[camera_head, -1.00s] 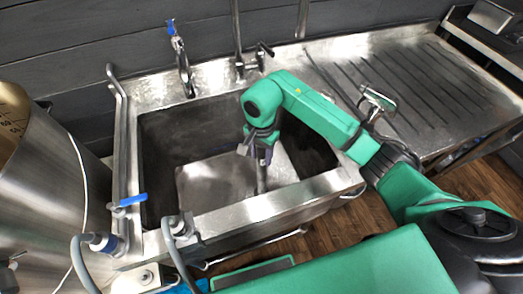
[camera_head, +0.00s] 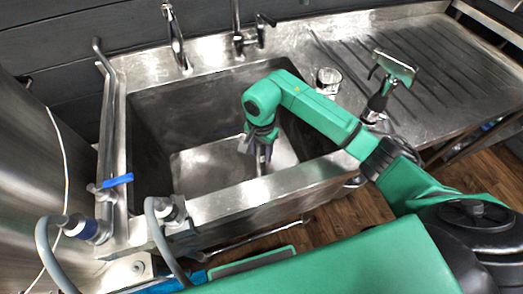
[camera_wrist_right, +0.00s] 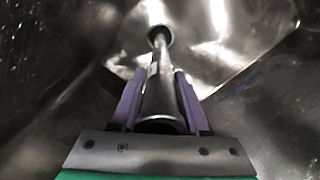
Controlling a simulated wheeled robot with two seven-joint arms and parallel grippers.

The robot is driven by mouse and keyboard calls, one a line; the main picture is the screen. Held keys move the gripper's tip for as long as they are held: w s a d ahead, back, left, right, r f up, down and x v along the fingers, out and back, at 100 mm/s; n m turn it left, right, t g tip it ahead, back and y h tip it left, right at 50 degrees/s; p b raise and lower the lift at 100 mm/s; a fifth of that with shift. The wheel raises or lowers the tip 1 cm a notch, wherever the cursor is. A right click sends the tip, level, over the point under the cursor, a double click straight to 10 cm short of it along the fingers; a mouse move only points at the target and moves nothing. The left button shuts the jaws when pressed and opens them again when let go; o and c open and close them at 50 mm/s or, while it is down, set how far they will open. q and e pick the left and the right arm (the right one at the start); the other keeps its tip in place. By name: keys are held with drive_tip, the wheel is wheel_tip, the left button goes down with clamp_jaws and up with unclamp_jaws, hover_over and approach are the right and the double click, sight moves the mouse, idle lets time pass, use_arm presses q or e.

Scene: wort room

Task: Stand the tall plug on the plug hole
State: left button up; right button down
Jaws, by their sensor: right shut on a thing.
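My right gripper (camera_head: 264,150) is down inside the steel sink (camera_head: 228,201) and points downward. In the right wrist view its two purple fingers (camera_wrist_right: 160,104) are shut on the tall plug (camera_wrist_right: 157,95), a grey metal tube. The plug runs from between the fingers down toward the sink floor. A round, ring-like shape (camera_wrist_right: 158,37) shows at its far end; I cannot tell whether this is the plug hole or the plug's own foot, nor whether they touch. In the head view the gripper mostly hides the plug and I cannot make out the hole. My left gripper is not in view.
Taps (camera_head: 240,40) stand at the sink's back rim. A blue-handled valve (camera_head: 117,181) and hoses are at the left. The sink walls surround my gripper.

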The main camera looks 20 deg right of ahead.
drive_tip(key=shift+f+b, duration=0.25)
drive_tip(key=shift+b, duration=0.35)
idle(1.1)
drive_tip(key=shift+c, duration=1.6)
unclamp_jaws()
wheel_tip(320, 180, up, 15)
drive_tip(key=shift+f+b, duration=0.2)
drive_tip(key=shift+b, duration=0.15)
